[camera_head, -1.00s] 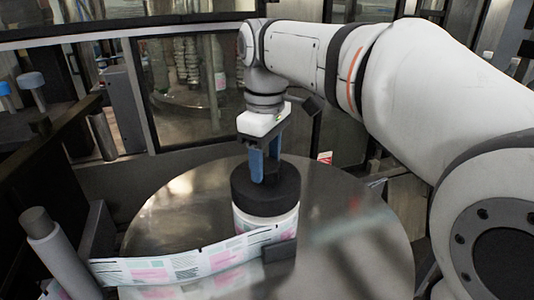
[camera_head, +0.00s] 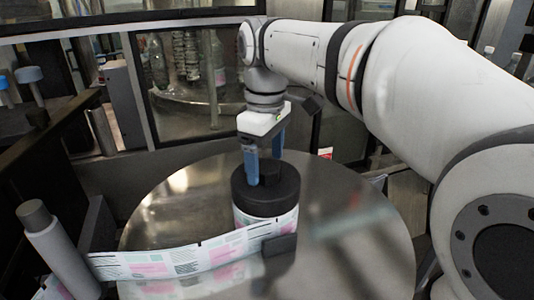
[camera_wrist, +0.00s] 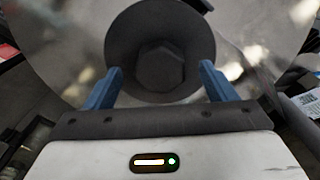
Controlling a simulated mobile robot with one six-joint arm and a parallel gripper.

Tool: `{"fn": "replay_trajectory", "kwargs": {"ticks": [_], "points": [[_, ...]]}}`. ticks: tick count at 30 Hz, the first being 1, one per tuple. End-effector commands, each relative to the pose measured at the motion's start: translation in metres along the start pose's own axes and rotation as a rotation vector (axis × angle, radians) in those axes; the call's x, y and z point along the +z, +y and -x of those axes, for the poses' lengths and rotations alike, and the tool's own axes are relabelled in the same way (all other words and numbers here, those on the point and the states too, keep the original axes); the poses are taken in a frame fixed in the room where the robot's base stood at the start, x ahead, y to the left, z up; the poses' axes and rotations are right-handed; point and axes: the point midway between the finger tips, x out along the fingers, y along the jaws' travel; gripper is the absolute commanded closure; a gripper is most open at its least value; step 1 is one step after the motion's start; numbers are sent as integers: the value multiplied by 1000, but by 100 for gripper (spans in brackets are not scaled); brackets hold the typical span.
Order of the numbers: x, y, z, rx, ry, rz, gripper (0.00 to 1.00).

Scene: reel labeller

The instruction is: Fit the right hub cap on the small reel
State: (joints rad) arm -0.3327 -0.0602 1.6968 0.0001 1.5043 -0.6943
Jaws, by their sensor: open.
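The small reel (camera_head: 266,218) stands upright on the round metal table, its printed label web running off to the left. A black round hub cap (camera_head: 264,191) with a raised central knob (camera_wrist: 160,66) sits on top of the reel and covers its top. My gripper (camera_head: 265,166) is above the cap, pointing down. Its blue fingers are apart with the knob between and just ahead of them in the wrist view (camera_wrist: 160,84). The fingers look clear of the knob there. Whether the cap is fully seated cannot be told.
The round metal table (camera_head: 355,240) is mostly bare around the reel. A grey roller post (camera_head: 58,250) guides the web at left. A small dark block (camera_head: 280,246) stands against the reel's front. Glass-panelled machine frames stand behind the table.

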Motion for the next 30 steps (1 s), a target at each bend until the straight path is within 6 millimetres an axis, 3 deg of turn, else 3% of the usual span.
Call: {"fn": "replay_trajectory", "kwargs": {"ticks": [6, 19, 30], "points": [[0, 0, 6, 0, 0, 0, 22], [-1, 1, 71, 1, 1, 0, 22], [-1, 1, 78, 0, 0, 0, 22]]}}
